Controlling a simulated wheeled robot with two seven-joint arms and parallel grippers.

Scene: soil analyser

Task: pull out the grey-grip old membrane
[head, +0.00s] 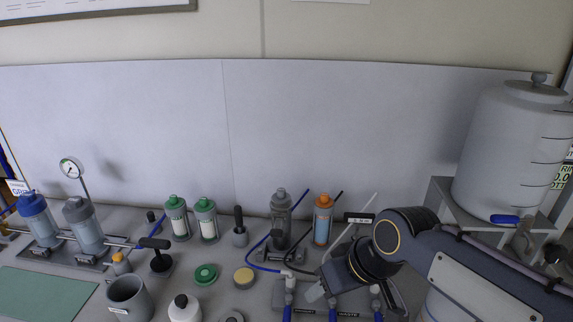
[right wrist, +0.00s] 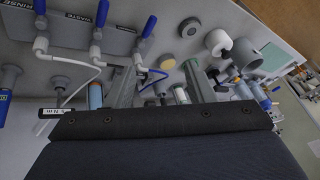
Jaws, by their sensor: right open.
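The grey-grip old membrane (head: 281,222), a dark grey cartridge with a grey top, stands upright at the back of the bench, left of an orange-topped cartridge (head: 323,222). My right gripper (head: 315,291) is in front of them and lower right of the grey one, above the valve block, apart from it. In the right wrist view my right gripper (right wrist: 160,82) is open, its two grey fingers spread. A grey part shows between them, too small to name surely. The orange-topped cartridge's blue body (right wrist: 95,97) shows beside the left finger. My left gripper is out of view.
Two green-topped cartridges (head: 205,221) and a dark-handled tool (head: 240,232) stand left of the grey cartridge. Blue and black tubes arch around it. The valve block (right wrist: 100,35) with blue handles is close by. A large tank (head: 508,150) stands on the right.

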